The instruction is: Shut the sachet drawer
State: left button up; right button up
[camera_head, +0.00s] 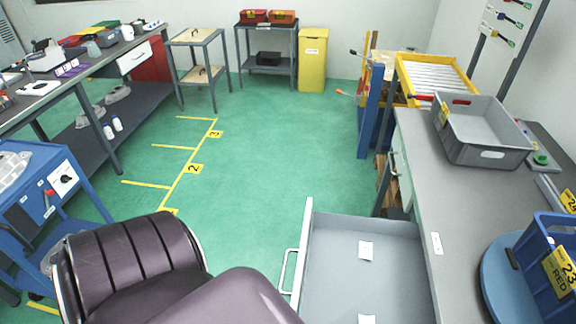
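The sachet drawer (342,275) is pulled out from under the grey workbench on the right, at the bottom of the head view. Its pale front panel (303,250) faces left and carries a bar handle (287,272). Inside lie two small white sachets, one in the middle (366,250) and one at the bottom edge (367,319). The near end of the drawer is cut off by the picture edge. Neither of my grippers shows in this view.
The grey workbench (425,205) holds a grey crate (482,155) and a blue crate (538,250) on a round blue plate. Dark rounded shapes cover the bottom left; I cannot tell whether they are mine. Green floor (250,185) left of the drawer is clear.

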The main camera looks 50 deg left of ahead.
aim_at(338, 286)
jog(key=k+j+u, duration=0.2)
jog(key=j, duration=0.5)
jog(key=j+u, duration=0.2)
jog(key=j, duration=0.5)
jog(key=i, duration=0.05)
